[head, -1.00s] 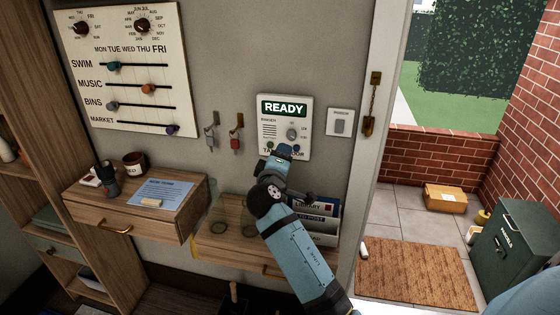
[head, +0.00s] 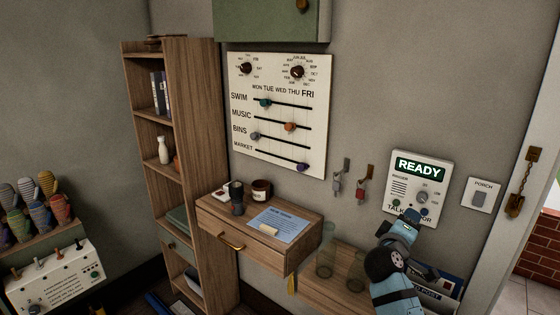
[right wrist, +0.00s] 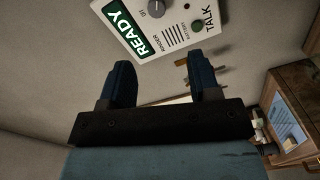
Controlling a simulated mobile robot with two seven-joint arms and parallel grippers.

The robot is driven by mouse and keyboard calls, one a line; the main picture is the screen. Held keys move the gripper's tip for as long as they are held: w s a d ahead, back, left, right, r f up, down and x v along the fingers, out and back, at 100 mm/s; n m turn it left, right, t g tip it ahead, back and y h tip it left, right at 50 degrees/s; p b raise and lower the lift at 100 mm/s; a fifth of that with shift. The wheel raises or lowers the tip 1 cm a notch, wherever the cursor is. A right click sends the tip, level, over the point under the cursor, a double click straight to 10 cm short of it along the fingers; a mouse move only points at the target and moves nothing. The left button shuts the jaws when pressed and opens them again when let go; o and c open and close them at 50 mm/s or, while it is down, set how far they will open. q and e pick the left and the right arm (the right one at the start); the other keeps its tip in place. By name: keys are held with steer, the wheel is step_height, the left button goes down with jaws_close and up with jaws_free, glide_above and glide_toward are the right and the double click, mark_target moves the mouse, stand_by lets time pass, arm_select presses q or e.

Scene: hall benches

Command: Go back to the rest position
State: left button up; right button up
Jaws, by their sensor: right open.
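My right gripper (head: 405,226) is just below the lower edge of the white READY door panel (head: 418,180) on the wall. In the right wrist view its two dark fingers (right wrist: 163,84) stand apart with nothing between them. The same panel (right wrist: 165,28) shows beyond the fingertips there, with its grey knob and round green button, apart from the fingers. My left gripper is in neither current view.
A wooden drawer unit (head: 222,212) with a paper and a mug juts from the wall. Clear glasses (head: 326,256) stand left of my right arm. Two keys hang on wall hooks (head: 338,181). A tall shelf (head: 197,100) and a rack of mittens (head: 47,185) are further left.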

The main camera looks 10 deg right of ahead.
steer(key=s+a+f+n+y+p, duration=0.1)
steer(key=s+a+f+y+p, duration=0.1)
steer(key=s+a+f+y, duration=0.55)
steer(key=s+a+f+n+y+p, duration=0.1)
steer(key=s+a+f+y+p, duration=0.25)
steer(key=f, duration=0.65)
steer(key=s+a+f+m+y+p, duration=0.1)
steer(key=s+a+f+m+y, duration=0.1)
steer(key=s+a, duration=0.3)
steer(key=s+a+f+m+g+y+p, duration=0.1)
steer(key=s+a+f+m+y, duration=0.1)
steer(key=s, duration=1.2)
step_height(320, 180, down, 3)
steer(key=a+y, duration=0.1)
steer(key=a, duration=0.1)
steer(key=shift+a+p, duration=0.3)
steer(key=shift+a, duration=0.1)
steer(key=shift+c, duration=1.3)
steer(key=shift+s+d, duration=0.1)
